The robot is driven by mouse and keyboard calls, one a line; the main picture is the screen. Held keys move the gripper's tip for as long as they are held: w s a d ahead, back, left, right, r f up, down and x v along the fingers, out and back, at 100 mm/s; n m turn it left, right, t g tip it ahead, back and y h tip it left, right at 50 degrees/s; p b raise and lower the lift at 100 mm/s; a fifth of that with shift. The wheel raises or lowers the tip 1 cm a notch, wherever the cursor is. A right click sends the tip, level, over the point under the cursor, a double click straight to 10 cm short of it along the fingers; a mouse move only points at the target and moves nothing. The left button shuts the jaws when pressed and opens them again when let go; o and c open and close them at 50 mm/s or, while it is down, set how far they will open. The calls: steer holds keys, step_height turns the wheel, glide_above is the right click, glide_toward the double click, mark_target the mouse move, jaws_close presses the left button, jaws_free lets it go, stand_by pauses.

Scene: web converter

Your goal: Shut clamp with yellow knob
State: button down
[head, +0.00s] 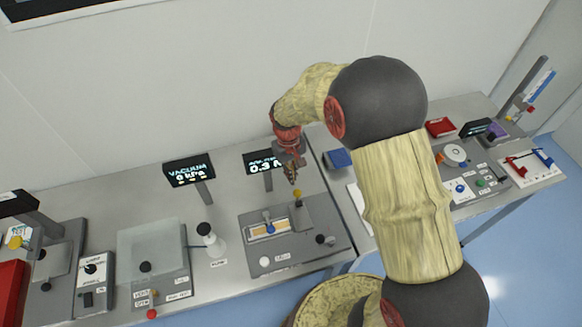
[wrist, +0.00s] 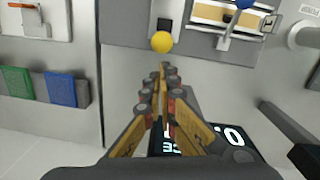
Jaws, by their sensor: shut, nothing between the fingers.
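The yellow knob (head: 297,193) sits at the top of the clamp on the grey fixture plate (head: 290,250) in the head view. In the wrist view the yellow knob (wrist: 161,42) is a round ball just beyond my fingertips. My gripper (head: 292,178) is shut and empty, pointing down just above the knob in the head view. Its fingertips (wrist: 164,66) lie close to the knob in the wrist view; I cannot tell whether they touch it. The clamp's dark stem (wrist: 165,22) shows behind the knob. A framed strip with a blue knob (head: 270,229) lies beside the clamp.
A display (head: 263,161) stands behind the fixture, close to my gripper; it also shows in the wrist view (wrist: 232,138). A blue block (head: 338,159) lies to the right.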

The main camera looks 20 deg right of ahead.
steer(key=shift+f, duration=0.8)
steer(key=shift+s, duration=0.1)
steer(key=shift+s+r+t+b, duration=0.15)
steer(key=shift+s+t+b, duration=0.1)
steer(key=shift+t+b, duration=0.15)
